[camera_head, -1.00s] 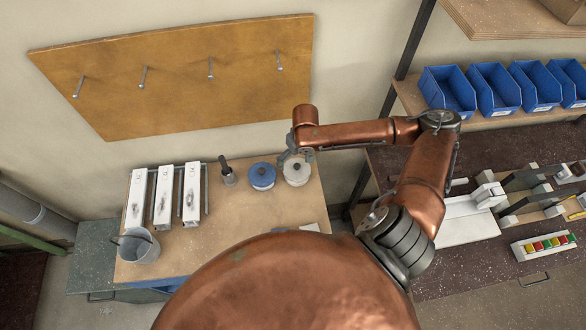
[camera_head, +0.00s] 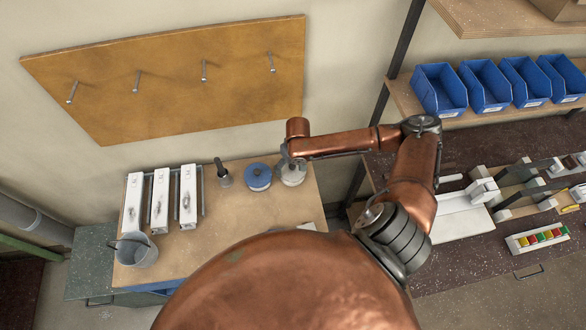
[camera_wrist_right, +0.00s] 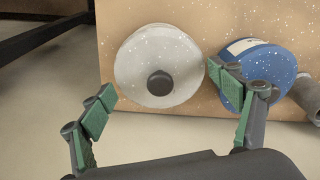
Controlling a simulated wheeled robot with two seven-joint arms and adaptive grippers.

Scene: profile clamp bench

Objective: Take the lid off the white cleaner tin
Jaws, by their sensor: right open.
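The white cleaner tin (camera_head: 294,178) stands near the right edge of the wooden bench, partly covered by my right gripper (camera_head: 288,160). In the right wrist view its round pale lid (camera_wrist_right: 138,62) is on, with a dark knob (camera_wrist_right: 160,83) in the middle. My right gripper is open and empty. Its green-padded fingers (camera_wrist_right: 160,88) are spread at either side of the lid, with the knob between them in the picture; I see no contact. My left gripper is not in view.
A blue tin (camera_head: 258,178) stands close to the left of the white tin; it also shows in the right wrist view (camera_wrist_right: 283,70), behind one finger. A dark-handled brush (camera_head: 223,176), white profiles (camera_head: 160,202) and a grey bucket (camera_head: 137,252) are further left.

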